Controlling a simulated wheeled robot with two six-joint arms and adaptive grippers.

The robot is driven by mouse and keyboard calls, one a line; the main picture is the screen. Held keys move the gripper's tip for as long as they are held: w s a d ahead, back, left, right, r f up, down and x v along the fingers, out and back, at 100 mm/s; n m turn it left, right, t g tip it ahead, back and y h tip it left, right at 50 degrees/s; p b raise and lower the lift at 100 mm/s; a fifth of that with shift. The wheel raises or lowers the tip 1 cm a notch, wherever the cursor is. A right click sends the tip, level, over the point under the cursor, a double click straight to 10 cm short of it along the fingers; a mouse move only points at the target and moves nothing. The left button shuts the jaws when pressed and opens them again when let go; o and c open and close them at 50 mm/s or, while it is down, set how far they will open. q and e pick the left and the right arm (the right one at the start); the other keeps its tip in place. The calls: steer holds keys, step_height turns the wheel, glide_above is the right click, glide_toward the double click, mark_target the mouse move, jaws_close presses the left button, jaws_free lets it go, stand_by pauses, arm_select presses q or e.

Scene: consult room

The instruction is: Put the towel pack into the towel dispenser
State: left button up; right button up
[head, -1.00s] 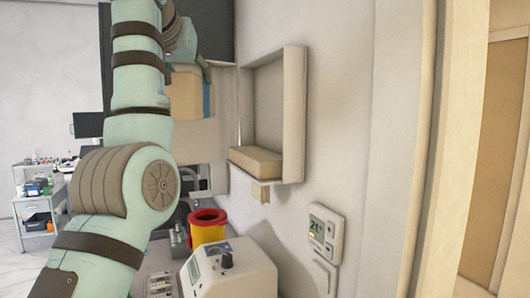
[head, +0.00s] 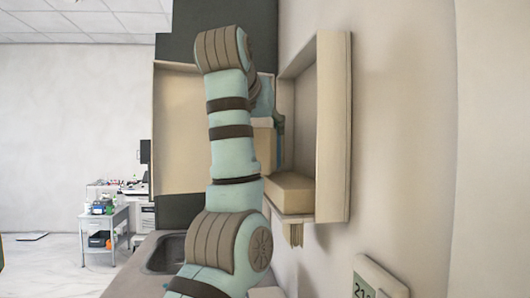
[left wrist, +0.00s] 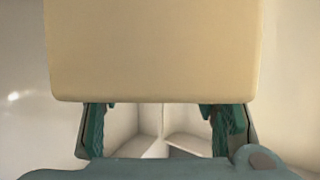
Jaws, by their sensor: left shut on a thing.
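The towel dispenser (head: 333,125) is a beige box on the wall, its front open. A beige block (head: 292,192), which looks like a towel stack, lies on its floor. My left gripper is shut on the towel pack (head: 263,138), a beige pack partly hidden behind my arm in the head view. It is by the dispenser's open side; I cannot tell whether it is inside. In the left wrist view the pack (left wrist: 155,50) fills the upper middle, with the fingers of my left gripper (left wrist: 162,112) at its lower edge. My right gripper is not in view.
A large beige panel (head: 180,125) stands behind my arm, left of the dispenser. A sink (head: 168,252) is set in the counter below. A thermostat (head: 378,280) is on the wall at lower right. A cart (head: 103,228) stands far left.

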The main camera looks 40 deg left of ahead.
arm_select(q)
steer(key=shift+w+d+f, duration=0.2)
steer(key=shift+w+f, duration=0.7)
steer(key=shift+w, duration=0.1)
steer(key=shift+c, duration=0.7)
steer(key=o, duration=1.5)
steer(key=shift+s, duration=0.1)
steer(key=shift+c, duration=0.2)
steer(key=shift+o, duration=1.1)
steer(key=shift+s+r, duration=0.1)
steer(key=shift+s, duration=0.05)
steer(key=shift+s+a, duration=0.1)
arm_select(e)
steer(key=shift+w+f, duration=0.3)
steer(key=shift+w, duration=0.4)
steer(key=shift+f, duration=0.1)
